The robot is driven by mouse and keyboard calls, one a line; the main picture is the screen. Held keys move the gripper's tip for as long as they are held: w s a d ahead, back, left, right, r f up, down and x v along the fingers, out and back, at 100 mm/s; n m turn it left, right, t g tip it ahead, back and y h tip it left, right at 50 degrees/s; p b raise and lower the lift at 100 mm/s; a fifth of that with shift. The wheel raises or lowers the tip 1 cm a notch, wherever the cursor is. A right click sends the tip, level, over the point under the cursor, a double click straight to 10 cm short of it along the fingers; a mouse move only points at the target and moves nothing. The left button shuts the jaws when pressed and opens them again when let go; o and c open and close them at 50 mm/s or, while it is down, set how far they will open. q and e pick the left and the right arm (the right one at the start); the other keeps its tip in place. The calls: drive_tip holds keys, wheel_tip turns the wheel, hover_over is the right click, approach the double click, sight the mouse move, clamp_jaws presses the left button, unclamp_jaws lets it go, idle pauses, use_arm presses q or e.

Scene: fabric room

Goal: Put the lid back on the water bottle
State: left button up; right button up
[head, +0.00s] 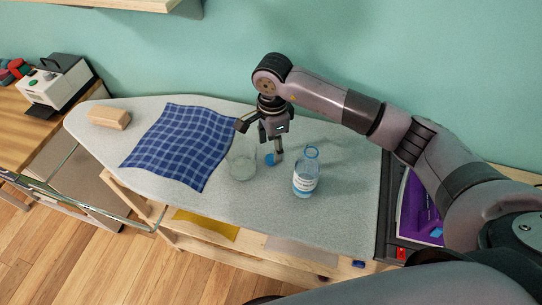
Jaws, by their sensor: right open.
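The water bottle (305,179) stands upright on the ironing board, with a blue ring at its open neck and a white label. A small blue lid (269,159) lies on the board to the left of the bottle. My right gripper (271,147) points down just above the lid, with its fingers apart. One fingertip is close to the lid's right side; I cannot tell whether it touches. My left gripper is not in view.
A clear glass (241,162) stands just left of the lid, close to my right gripper. A blue checked cloth (182,145) and a wooden block (109,118) lie further left on the ironing board (345,215).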

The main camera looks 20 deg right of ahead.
sight(271, 158)
drive_tip(key=shift+a+f+p, duration=0.1)
drive_tip(key=shift+f+p, duration=0.2)
drive_tip(key=shift+p, duration=0.1)
drive_tip(key=f, duration=0.2)
drive_tip(key=f+p, duration=0.1)
drive_tip(key=shift+w+f+p, duration=0.2)
drive_tip(key=shift+f+p, duration=0.1)
drive_tip(key=shift+f, duration=0.5)
drive_tip(key=shift+c, duration=0.4)
drive_tip(key=c, duration=0.7)
